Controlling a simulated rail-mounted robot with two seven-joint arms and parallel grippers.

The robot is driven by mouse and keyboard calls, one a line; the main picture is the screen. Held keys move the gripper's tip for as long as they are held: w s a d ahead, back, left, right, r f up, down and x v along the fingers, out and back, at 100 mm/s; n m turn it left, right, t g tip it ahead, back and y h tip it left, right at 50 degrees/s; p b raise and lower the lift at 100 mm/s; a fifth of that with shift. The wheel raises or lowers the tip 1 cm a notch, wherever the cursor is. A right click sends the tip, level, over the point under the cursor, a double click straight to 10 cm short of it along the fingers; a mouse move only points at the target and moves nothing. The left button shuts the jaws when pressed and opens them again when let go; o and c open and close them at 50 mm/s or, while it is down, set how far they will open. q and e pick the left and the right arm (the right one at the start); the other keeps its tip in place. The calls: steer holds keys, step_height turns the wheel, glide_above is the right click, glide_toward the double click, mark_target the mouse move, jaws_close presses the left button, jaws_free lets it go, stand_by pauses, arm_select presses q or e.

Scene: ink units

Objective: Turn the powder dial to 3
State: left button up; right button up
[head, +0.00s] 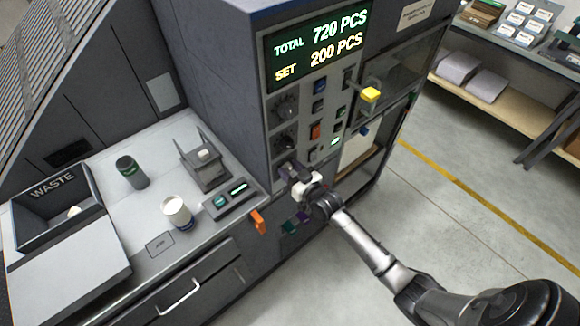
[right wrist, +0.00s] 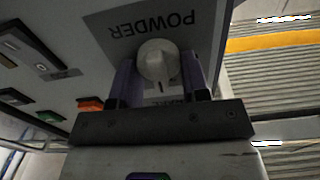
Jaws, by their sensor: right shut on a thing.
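The powder dial (right wrist: 158,62) is a pale round knob with a dark pointer mark, under a label reading POWDER, seen upside down in the right wrist view. My right gripper (right wrist: 160,80) has one finger on each side of the dial and is shut on it. In the head view my right gripper (head: 292,172) is at the lowest knob of the control panel (head: 260,100) and hides that dial. The dial's number scale cannot be read in either view. My left gripper is not in view.
Two dark knobs (head: 285,106) sit above the gripper on the panel, with several coloured buttons (head: 316,131) to their right. The display (head: 316,45) reads TOTAL 720 PCS, SET 200 PCS. A white cup (head: 176,211) and a waste bin (head: 52,200) are on the left counter.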

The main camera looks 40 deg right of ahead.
steer(key=shift+d+m+p, duration=0.1)
steer(key=shift+m+p, duration=0.3)
steer(key=shift+m, duration=0.8)
steer(key=shift+f, duration=0.1)
steer(key=o, duration=0.9)
steer(key=shift+s, duration=0.1)
steer(key=s, duration=1.3)
steer(key=shift+s, duration=0.3)
